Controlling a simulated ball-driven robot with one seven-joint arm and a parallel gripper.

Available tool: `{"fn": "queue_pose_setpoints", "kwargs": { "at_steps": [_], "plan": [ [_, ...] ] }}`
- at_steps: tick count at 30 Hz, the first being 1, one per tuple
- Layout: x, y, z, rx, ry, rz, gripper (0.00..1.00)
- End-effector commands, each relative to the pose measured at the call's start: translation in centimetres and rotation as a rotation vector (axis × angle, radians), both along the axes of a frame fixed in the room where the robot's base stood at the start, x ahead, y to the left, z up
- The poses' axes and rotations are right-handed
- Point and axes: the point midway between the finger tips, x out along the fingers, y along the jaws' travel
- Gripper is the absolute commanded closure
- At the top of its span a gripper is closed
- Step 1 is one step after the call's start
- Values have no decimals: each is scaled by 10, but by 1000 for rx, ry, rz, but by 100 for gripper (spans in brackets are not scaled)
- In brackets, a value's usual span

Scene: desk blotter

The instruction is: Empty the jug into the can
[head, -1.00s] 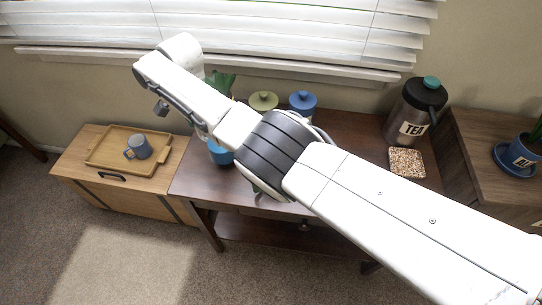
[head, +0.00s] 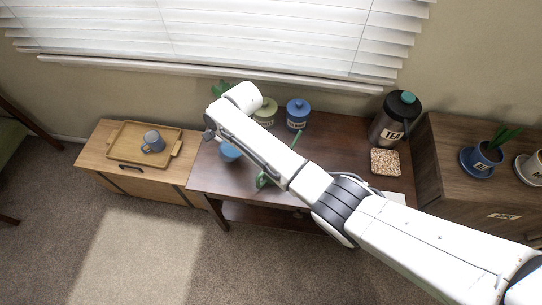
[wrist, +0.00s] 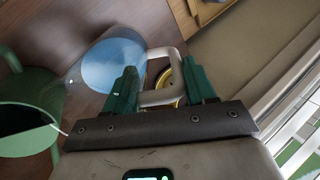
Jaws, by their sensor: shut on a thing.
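The blue jug (wrist: 112,66) is held at its pale handle (wrist: 170,80) between the green fingers of my gripper (wrist: 160,68) in the wrist view. In the head view the jug (head: 229,152) shows in part beside my arm, which hides the gripper. I cannot tell how far the jug is tilted, or what is in it. The green can (wrist: 28,108) is at the left of the wrist view, close to the jug, with a dark opening. In the head view the can (head: 263,181) is partly hidden by my arm and stands on the dark table.
A green canister (head: 265,113) and a blue canister (head: 298,113) stand at the back of the table (head: 330,150). A tea flask (head: 393,120) and a seed-covered block (head: 385,162) are at its right. A tray (head: 120,143) with a mug (head: 153,142) is on the left chest.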

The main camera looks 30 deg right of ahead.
Motion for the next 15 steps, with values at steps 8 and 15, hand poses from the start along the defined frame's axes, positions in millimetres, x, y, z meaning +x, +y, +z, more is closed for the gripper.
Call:
{"fn": "queue_pose_setpoints", "kwargs": {
  "at_steps": [8, 15],
  "plan": [
    [-15, -12, 18, 82, -117, -3, 100],
    [-25, -19, 29, 149, -217, -3, 100]
  ]
}}
